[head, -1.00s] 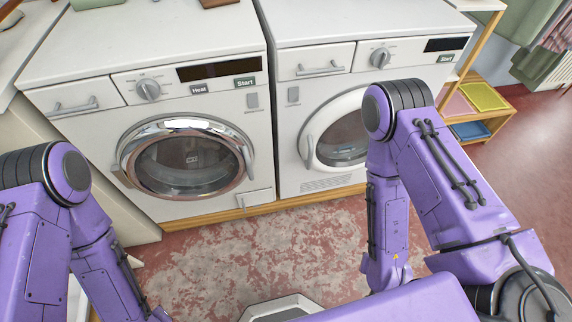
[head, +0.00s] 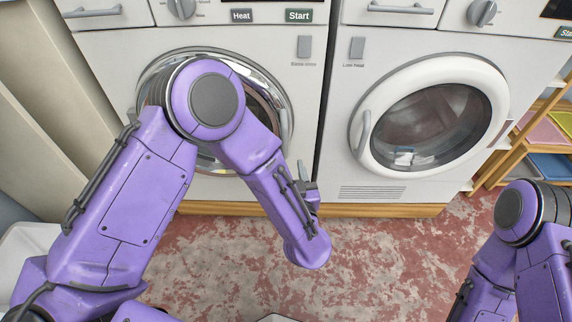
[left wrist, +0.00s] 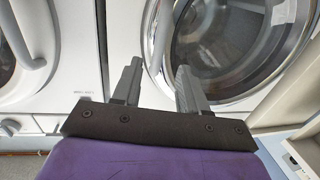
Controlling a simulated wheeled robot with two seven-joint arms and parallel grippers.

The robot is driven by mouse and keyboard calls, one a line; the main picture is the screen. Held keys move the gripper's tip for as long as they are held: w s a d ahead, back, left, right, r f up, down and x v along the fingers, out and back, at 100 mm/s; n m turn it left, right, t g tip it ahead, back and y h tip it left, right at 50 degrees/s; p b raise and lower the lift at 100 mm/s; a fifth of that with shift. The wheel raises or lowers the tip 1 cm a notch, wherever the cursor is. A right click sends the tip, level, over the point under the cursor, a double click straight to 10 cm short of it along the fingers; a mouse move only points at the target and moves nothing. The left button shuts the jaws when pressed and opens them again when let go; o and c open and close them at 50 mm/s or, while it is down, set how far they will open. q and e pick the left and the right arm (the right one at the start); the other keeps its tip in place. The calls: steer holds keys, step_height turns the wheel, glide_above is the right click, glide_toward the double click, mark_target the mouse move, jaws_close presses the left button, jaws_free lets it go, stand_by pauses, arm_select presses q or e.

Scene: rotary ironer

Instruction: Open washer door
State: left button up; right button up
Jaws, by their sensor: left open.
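The left machine (head: 225,42) has a round glass door with a chrome ring (head: 285,105), which looks closed. My left arm covers much of this door and its handle in the head view. The left wrist view shows the chrome-ringed door (left wrist: 288,70) at right and its grey handle (left wrist: 153,30) at the ring's side. My left gripper (head: 305,175) is low in front of the machine, near the door's right side. In the left wrist view its two fingers (left wrist: 158,78) are apart, with the handle beyond the gap between them. Contact cannot be told. My right gripper is out of view.
The right machine (head: 400,35) has a closed white-ringed door (head: 485,75) with a handle at its left. A wooden shelf (head: 510,155) stands at far right.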

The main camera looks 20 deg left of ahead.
mark_target(285, 142)
arm_select(q)
steer(key=x, duration=0.3)
steer(key=b+x, duration=0.1)
steer(key=x, duration=0.6)
steer(key=shift+w+r+b, duration=0.2)
steer(key=shift+r+b, duration=0.15)
steer(key=shift+b, duration=0.05)
jaws_close()
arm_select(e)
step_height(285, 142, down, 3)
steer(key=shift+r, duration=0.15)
